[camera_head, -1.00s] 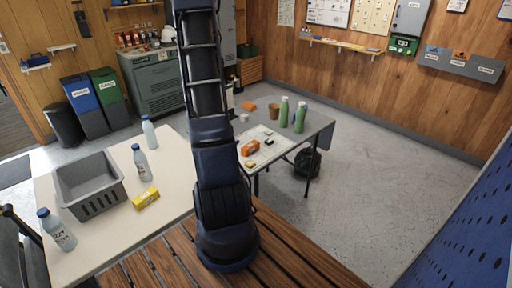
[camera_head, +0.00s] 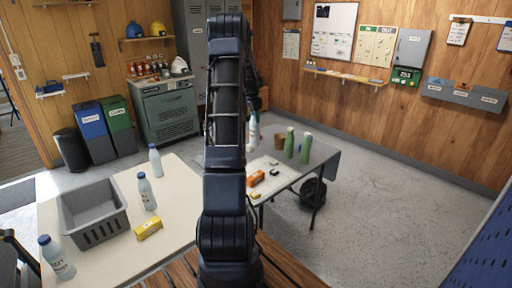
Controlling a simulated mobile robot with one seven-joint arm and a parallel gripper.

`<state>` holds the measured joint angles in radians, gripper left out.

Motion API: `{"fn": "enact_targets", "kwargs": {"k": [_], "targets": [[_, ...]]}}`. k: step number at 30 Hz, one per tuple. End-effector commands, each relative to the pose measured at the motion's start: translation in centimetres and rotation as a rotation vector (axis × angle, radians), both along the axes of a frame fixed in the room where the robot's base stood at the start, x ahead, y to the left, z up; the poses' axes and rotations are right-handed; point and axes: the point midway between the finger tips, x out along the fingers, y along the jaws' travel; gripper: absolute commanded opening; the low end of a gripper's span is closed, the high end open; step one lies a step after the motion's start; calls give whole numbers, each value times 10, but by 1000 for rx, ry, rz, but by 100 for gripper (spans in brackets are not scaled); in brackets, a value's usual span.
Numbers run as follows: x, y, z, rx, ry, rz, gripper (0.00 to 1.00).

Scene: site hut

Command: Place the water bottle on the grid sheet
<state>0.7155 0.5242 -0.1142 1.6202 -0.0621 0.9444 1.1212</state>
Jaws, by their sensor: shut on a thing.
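My gripper (camera_head: 255,108) shows just right of my arm, partly hidden by it. It is shut on a pale water bottle (camera_head: 253,132), held upright above the back left of the grey folding table (camera_head: 318,153). A white sheet (camera_head: 286,178), apparently the grid sheet, lies on that table; its grid lines are too small to make out. An orange box (camera_head: 256,178) and a small dark item (camera_head: 274,172) are on it. The bottle appears apart from the sheet, and my arm hides part of the area.
Two green bottles (camera_head: 305,148) stand behind the sheet. The cream table (camera_head: 184,190) at left holds a grey crate (camera_head: 100,235), a yellow box (camera_head: 149,229) and several blue-capped bottles (camera_head: 146,192). A dark bag (camera_head: 313,192) is under the grey table. Floor is clear at right.

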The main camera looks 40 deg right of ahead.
Motion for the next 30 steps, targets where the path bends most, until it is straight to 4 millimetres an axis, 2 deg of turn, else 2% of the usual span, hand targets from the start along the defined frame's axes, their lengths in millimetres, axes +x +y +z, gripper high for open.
{"fn": "enact_targets", "kwargs": {"k": [1,6,12,23,30], "targets": [[-1,0,-12,2,1,-1,0],[0,0,-48,2,1,-2,0],[0,0,-84,1,-1,-2,0],[0,0,-109,0,0,0,0],[0,0,-140,1,-1,-2,0]]}}
